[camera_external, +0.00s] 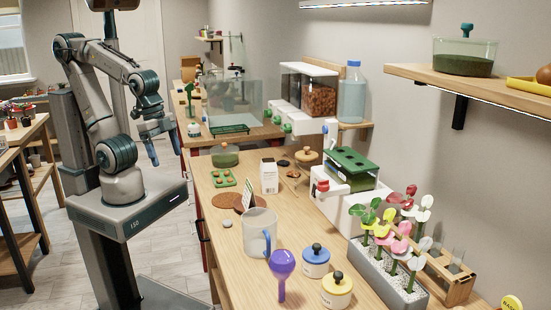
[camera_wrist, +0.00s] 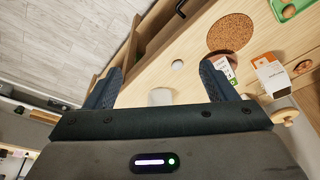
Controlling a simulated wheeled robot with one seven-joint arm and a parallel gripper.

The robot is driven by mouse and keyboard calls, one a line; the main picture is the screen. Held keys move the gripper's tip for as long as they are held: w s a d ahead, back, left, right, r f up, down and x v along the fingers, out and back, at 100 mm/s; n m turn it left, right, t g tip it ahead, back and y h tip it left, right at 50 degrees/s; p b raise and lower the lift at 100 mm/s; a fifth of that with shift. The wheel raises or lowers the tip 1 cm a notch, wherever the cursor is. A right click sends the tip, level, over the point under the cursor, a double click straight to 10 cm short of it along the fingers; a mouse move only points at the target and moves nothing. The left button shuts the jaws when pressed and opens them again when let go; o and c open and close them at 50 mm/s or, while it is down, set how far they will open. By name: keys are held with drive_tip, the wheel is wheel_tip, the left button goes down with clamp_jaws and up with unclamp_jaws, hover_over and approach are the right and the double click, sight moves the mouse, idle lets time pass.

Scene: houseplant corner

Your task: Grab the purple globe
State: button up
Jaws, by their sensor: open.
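The purple globe (camera_external: 283,263) stands upright, bulb up and narrow stem down, at the near end of the wooden counter in the external view. It is just in front of the grey mug and left of the blue-lidded jar. I do not see it in the wrist view. My gripper (camera_external: 165,156) is open and empty, in the air left of the counter and well behind the globe. In the wrist view its two dark fingers (camera_wrist: 161,68) are spread wide, with nothing held between them.
Beside the globe are a grey mug (camera_external: 259,235), a blue-lidded jar (camera_external: 316,266) and a yellow-lidded jar (camera_external: 336,292). A planter (camera_external: 372,272) with colourful flowers stands to the right. A white carton (camera_external: 269,178) and a cork mat (camera_wrist: 230,32) are farther back.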

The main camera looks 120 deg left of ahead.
drive_tip(key=w+d+r+m, duration=0.2)
drive_tip(key=w+r, duration=0.1)
drive_tip(key=w, duration=0.8)
drive_tip(key=m+t+h, duration=0.1)
drive_tip(key=m+t, duration=0.2)
drive_tip(key=m, duration=0.5)
hover_over(285, 270)
drive_tip(key=s+a, duration=0.3)
drive_tip(key=s, duration=0.4)
wheel_tip(285, 270, down, 4)
drive_tip(key=r, duration=0.1)
drive_tip(key=x, duration=0.8)
drive_tip(key=shift+s+d+f, duration=0.1)
drive_tip(key=shift+d+f, duration=0.1)
drive_tip(key=shift+f, duration=0.2)
drive_tip(key=shift+a+p+x, duration=0.1)
drive_tip(key=shift+p+x, duration=0.5)
drive_tip(key=shift+x, duration=0.8)
drive_tip(key=shift+a+p+x, duration=0.15)
drive_tip(key=shift+p+x, duration=0.45)
drive_tip(key=shift+x, duration=0.75)
drive_tip(key=shift+s+d+f, duration=0.1)
drive_tip(key=shift+s+f, duration=0.05)
drive_tip(key=shift+c, duration=0.3)
drive_tip(key=c, duration=1)
